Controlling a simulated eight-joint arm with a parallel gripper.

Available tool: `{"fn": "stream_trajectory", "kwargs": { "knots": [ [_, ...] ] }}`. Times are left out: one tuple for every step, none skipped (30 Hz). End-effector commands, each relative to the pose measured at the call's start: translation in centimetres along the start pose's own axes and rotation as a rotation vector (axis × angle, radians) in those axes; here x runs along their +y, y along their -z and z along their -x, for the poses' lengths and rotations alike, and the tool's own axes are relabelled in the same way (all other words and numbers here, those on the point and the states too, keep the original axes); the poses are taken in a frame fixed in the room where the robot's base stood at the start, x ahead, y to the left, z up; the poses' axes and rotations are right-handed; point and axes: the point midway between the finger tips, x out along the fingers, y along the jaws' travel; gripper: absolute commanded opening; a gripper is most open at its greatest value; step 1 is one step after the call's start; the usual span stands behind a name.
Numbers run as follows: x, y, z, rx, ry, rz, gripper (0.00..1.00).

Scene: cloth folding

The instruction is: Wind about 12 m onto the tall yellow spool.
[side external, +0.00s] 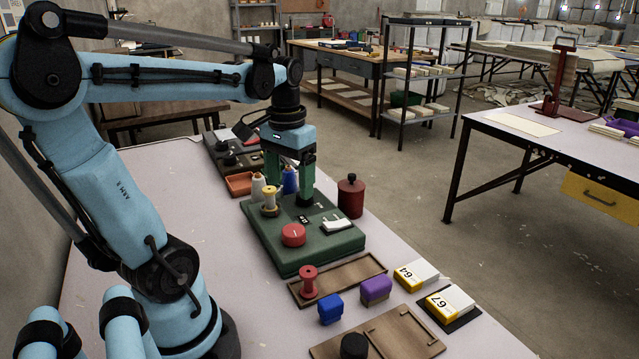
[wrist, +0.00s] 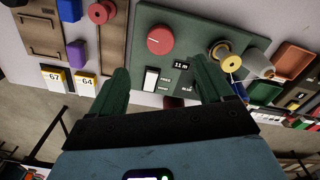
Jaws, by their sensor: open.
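The yellow spool (side external: 270,200) stands at the back left corner of the green winding machine (side external: 268,243). It also shows in the wrist view (wrist: 228,62), with a pale thread at it. The machine has a red knob (side external: 293,235), a white rocker switch (side external: 335,226) and a small display (wrist: 181,66) that reads 11 m. My gripper (side external: 290,193) is over the machine, fingers pointing down and apart, with nothing held. In the wrist view, the switch (wrist: 151,79) lies between the fingers, nearer the left one. I cannot tell the fingertips' height above the machine.
A dark red canister (side external: 351,195) stands right. A red spool (side external: 309,281), blue block (side external: 330,309), purple block (side external: 376,290) and numbered boxes (side external: 416,275) are in front.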

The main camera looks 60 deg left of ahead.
Motion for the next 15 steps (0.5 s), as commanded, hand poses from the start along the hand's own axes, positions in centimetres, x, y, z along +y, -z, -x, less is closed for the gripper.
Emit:
{"fn": "stream_trajectory", "kwargs": {
  "knots": [
    [0.00, 0.00, 0.00, 0.000, 0.000, 0.000, 0.80],
    [0.00, 0.00, 0.00, 0.000, 0.000, 0.000, 0.80],
    [0.00, 0.00, 0.00, 0.000, 0.000, 0.000, 0.80],
    [0.00, 0.00, 0.00, 0.000, 0.000, 0.000, 0.80],
    [0.00, 0.00, -0.01, 0.000, 0.000, 0.000, 0.80],
    [0.00, 0.00, -0.01, 0.000, 0.000, 0.000, 0.80],
    [0.00, 0.00, -0.01, 0.000, 0.000, 0.000, 0.80],
    [0.00, 0.01, 0.00, 0.000, 0.000, 0.002, 0.80],
    [0.00, 0.02, 0.01, 0.000, 0.000, 0.012, 0.80],
    [0.00, 0.04, 0.04, 0.000, 0.000, 0.028, 0.80],
    [0.00, 0.07, 0.07, 0.000, 0.000, 0.051, 0.80],
    [0.01, 0.12, 0.13, 0.000, 0.000, 0.094, 0.80],
    [0.01, 0.17, 0.18, 0.000, 0.000, 0.133, 0.80],
    [0.01, 0.21, 0.23, 0.000, 0.000, 0.172, 0.80],
    [0.02, 0.27, 0.30, 0.000, 0.000, 0.224, 0.80]
  ]
}}
